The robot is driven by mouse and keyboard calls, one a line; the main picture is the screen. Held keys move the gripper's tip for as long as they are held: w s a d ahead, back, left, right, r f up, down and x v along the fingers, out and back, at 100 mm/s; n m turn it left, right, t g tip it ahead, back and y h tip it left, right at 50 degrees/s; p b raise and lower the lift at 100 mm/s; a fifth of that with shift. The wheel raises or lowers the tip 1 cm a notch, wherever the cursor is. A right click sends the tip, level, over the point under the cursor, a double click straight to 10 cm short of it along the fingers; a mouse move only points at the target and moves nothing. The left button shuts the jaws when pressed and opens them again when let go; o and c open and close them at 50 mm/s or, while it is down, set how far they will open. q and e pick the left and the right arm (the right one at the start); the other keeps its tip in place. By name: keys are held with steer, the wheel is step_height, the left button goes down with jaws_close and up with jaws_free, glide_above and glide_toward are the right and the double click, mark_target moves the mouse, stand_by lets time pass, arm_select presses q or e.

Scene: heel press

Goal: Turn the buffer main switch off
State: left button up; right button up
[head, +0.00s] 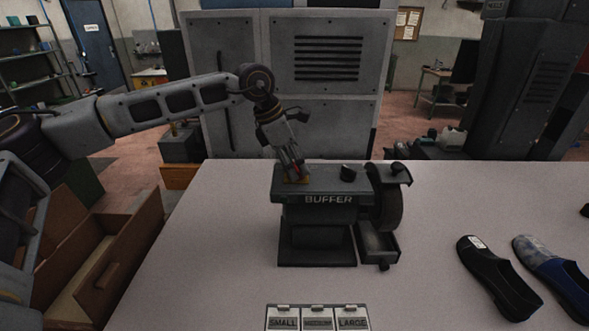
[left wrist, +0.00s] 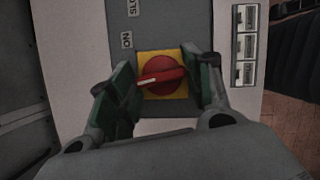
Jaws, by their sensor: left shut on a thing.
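The dark buffer machine (head: 325,212) stands on the table, with the word BUFFER on its front. Its main switch is a red rotary knob (left wrist: 163,75) on a yellow plate (left wrist: 150,58) on the machine's top. The knob's white pointer line aims left in the left wrist view. An ON label (left wrist: 126,40) is beside the plate at its upper left. My left gripper (head: 291,172) is over the top left of the machine, shut on the knob, with a finger on each side. An OFF label is not visible. My right gripper is out of view.
SMALL and LARGE cards (head: 318,318) lie at the table's front. Dark shoes (head: 497,278) are at the right. Open table lies between.

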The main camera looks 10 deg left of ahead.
arm_select(q)
steer(key=shift+n+t+y+b, duration=0.3)
steer(key=shift+n+t+b, duration=0.4)
steer(key=shift+n+b, duration=1.65)
steer(key=shift+m+b, duration=0.25)
steer(key=shift+b, duration=0.45)
steer(key=shift+d+n+y+b, duration=0.1)
steer(key=shift+n+y+b, duration=0.2)
steer(key=shift+n+b, duration=0.55)
steer(key=shift+r+n+t+b, duration=0.1)
steer(key=shift+n+t+b, duration=0.25)
steer(key=shift+b, duration=0.1)
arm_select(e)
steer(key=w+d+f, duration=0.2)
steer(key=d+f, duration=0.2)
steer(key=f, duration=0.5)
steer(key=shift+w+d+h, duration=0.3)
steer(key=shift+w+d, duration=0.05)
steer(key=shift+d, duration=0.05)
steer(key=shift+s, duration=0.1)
